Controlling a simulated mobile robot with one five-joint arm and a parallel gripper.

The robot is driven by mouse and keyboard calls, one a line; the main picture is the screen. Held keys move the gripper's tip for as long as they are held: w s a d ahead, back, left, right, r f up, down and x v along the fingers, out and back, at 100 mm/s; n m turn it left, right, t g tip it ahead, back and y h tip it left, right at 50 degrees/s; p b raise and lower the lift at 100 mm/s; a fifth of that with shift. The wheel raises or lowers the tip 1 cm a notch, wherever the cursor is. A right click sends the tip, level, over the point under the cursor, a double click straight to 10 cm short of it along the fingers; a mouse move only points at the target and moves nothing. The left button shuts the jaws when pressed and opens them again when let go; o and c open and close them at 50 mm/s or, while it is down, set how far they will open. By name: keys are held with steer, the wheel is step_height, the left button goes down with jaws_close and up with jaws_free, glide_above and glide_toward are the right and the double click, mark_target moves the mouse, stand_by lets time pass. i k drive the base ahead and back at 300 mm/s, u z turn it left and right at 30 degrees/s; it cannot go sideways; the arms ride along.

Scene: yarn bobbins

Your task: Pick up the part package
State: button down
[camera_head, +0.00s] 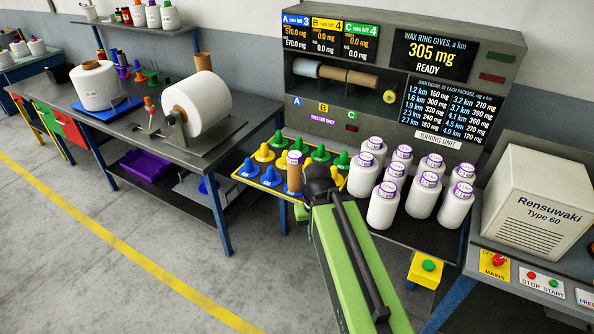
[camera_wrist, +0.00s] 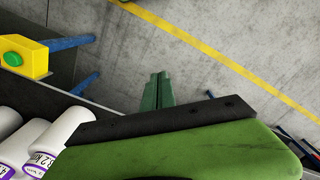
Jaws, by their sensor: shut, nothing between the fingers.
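Several white packages with purple-marked tops and labels stand upright in rows in front of the joining unit, such as the package (camera_head: 383,205) at the front. A brown tube with a purple-marked top (camera_head: 294,172) stands upright among the coloured pegs, just left of my arm. I cannot tell which one is the part package.
The grey joining unit (camera_head: 470,38) stands behind the packages. A yellow box with a green button (camera_head: 427,268) hangs at the bench front; it also shows in the wrist view (camera_wrist: 24,60). A machine (camera_head: 538,214) is at right. Another bench (camera_head: 190,152) holds large white rolls. The front floor is clear.

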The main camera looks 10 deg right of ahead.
mark_target(295, 157)
steer(key=u, duration=5.95)
steer(key=i, duration=0.1)
steer(key=z, duration=2.7)
steer(key=k, duration=1.2)
steer(key=z, duration=1.55)
steer(key=i, duration=1.65)
